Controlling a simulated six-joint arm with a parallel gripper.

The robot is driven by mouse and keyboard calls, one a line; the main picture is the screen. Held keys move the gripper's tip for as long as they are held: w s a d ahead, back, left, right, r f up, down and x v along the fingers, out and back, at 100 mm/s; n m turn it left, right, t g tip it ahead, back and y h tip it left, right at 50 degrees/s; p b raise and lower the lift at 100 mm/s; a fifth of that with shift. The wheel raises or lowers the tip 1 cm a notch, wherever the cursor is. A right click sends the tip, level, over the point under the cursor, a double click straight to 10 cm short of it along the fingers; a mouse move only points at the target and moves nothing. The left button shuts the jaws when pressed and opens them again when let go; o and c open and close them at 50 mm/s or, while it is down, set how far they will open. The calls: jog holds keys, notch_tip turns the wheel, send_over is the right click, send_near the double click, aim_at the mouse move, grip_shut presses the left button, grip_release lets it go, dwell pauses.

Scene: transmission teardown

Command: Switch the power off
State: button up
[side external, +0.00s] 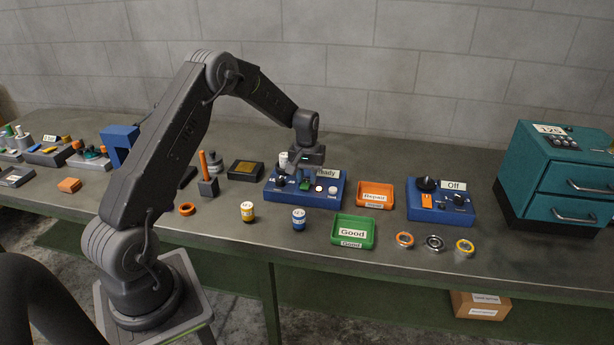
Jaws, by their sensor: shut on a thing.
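A blue unit with a sign reading "Ready" (328,173) stands in the middle of the bench. On its top are a white part at the left, dark parts, a small green part (306,185), a lit white lamp (320,188) and a white button (332,190). My gripper (301,174) points down over this unit and is shut on a small part there. The fingers are small and dark, so which part they hold is hard to tell. A second blue unit (440,210) with an "Off" sign (453,186) stands to the right, with an orange piece and dark knobs.
An orange "Repair" tray (375,186) and a green "Good" tray (352,222) lie near the Ready unit. Yellow (247,212) and blue (298,219) cans stand in front. Several rings lie at the front right. A teal drawer cabinet (560,178) stands at the far right.

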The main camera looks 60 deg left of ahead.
jog(key=shift+s+d+r+t+y, duration=0.15)
jog(key=shift+t+y, duration=0.45)
jog(key=shift+s+d+r+t+y, duration=0.1)
jog(key=shift+s+r+t+y, duration=0.05)
jog(key=shift+t+y, duration=0.45)
jog(key=o, duration=0.9)
jog(key=v, duration=1.4)
jog(key=shift+f, duration=0.1)
jog(key=shift+d, duration=0.1)
